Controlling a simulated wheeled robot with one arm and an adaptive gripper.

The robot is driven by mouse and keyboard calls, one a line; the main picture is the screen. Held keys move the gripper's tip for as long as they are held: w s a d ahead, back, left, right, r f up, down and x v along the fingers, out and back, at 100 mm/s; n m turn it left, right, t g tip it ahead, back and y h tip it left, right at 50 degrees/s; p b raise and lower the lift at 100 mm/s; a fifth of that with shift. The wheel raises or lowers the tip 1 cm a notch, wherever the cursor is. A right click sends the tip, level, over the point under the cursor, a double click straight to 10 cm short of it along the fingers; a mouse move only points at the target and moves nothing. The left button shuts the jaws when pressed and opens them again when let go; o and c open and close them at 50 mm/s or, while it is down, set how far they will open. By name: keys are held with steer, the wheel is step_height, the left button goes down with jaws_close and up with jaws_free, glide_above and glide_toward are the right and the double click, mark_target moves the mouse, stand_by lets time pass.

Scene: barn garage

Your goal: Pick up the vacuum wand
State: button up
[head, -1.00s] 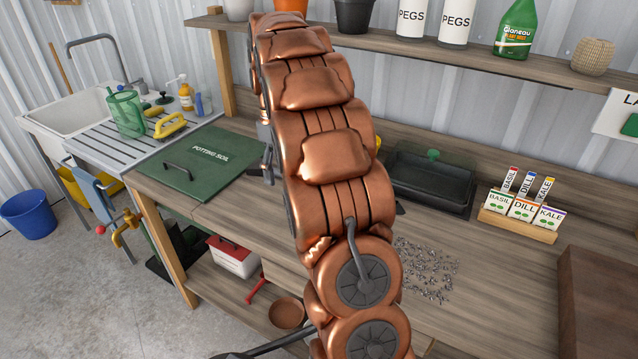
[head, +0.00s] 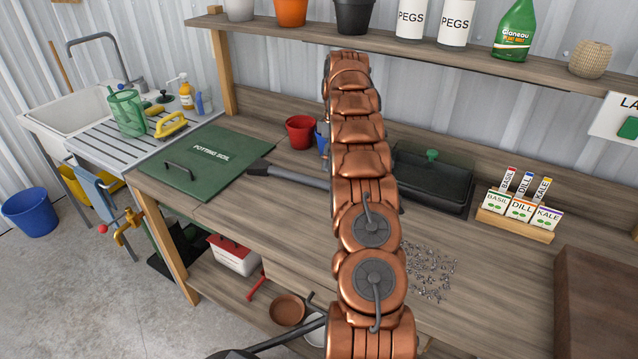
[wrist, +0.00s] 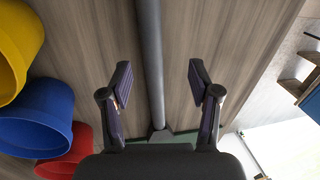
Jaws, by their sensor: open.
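The vacuum wand (head: 300,177) is a long dark grey tube lying on the wooden bench, with a flat black nozzle (head: 260,168) at its left end near the green potting soil lid. Its right part is hidden behind my arm in the head view. In the wrist view the tube (wrist: 150,55) runs lengthwise between the fingers of my gripper (wrist: 160,78). The fingers are open, one on each side of the tube, with gaps on both sides. How far they are above it is hard to tell. My gripper is hidden behind my arm in the head view.
Red (wrist: 65,158), blue (wrist: 38,120) and yellow (wrist: 18,45) pots stand close to the left finger. The green lid (head: 190,165) lies left of the wand. A black tray (head: 435,182), gravel (head: 428,270) and seed packets (head: 520,207) lie to the right. A shelf (head: 440,45) runs above.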

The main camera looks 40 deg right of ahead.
mark_target(320, 184)
steer(key=shift+d+f, duration=0.2)
steer(key=shift+d, duration=0.05)
steer(key=shift+s+d+f+b, duration=0.15)
steer(key=shift+f+b, duration=0.35)
steer(key=shift+a+f+b, duration=0.25)
steer(key=shift+f+b, duration=0.6)
steer(key=shift+b, duration=0.05)
steer(key=shift+s+f, duration=0.1)
steer(key=shift+f, duration=0.45)
steer(key=shift+a+f+p, duration=0.15)
steer(key=shift+f+p, duration=0.1)
steer(key=shift+f, duration=0.8)
steer(key=shift+a+f+p, duration=0.1)
steer(key=shift+f+p, duration=0.15)
steer(key=shift+f, duration=0.75)
jaws_close()
